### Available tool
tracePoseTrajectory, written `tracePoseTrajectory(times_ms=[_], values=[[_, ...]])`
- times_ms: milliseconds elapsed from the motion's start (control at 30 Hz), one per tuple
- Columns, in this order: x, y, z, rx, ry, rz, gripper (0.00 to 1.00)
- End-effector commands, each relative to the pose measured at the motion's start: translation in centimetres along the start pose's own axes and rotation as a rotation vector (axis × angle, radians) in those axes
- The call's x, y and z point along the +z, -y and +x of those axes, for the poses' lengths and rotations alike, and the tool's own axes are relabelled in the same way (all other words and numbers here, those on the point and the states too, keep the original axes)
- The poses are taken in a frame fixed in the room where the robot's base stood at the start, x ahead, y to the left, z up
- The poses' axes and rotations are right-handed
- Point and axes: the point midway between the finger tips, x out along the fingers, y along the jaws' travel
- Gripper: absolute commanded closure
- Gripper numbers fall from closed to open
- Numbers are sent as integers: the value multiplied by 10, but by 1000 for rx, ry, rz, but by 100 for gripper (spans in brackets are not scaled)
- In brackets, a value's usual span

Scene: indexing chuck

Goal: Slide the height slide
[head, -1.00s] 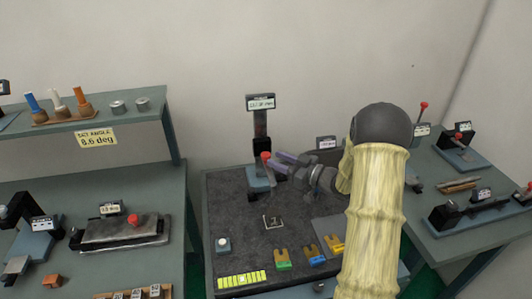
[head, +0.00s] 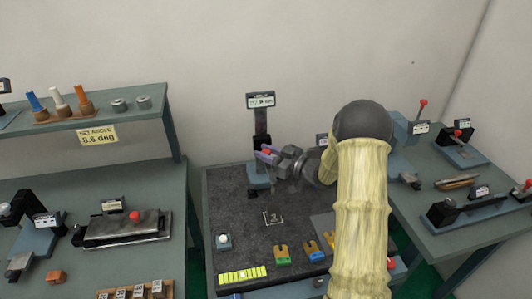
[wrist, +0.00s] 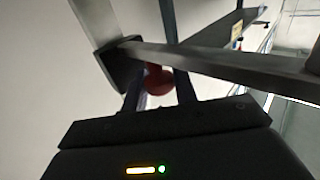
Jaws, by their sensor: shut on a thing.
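The height slide stands at the back of the dark bench mat, an upright grey column (head: 261,122) with a display (head: 261,101) on top and a blue base. The display's digits are too small to read surely. Its dark carriage bears a red knob (head: 267,152), partly covered by my fingers. My gripper (head: 265,156) reaches in from the right and is shut on the knob. In the wrist view the red knob (wrist: 158,80) sits between my two fingers, with the grey column (wrist: 220,62) crossing behind it.
Side tables stand left (head: 150,190) and right (head: 465,225). My arm hides the mat's right part.

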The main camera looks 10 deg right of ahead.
Motion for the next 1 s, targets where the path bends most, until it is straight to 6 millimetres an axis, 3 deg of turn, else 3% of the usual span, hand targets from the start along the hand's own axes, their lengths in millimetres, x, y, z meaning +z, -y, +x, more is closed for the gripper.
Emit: tracePoseTrajectory(times_ms=[200, 500, 533, 833, 1000], values=[[-33, -1, 0, 1, -3, -5, 100], [-34, -1, 0, 0, -4, -3, 100], [-34, -1, 0, 0, -4, -3, 66], [-33, 0, -1, 0, -2, -2, 65], [-32, -2, -12, 3, -2, -2, 65]])
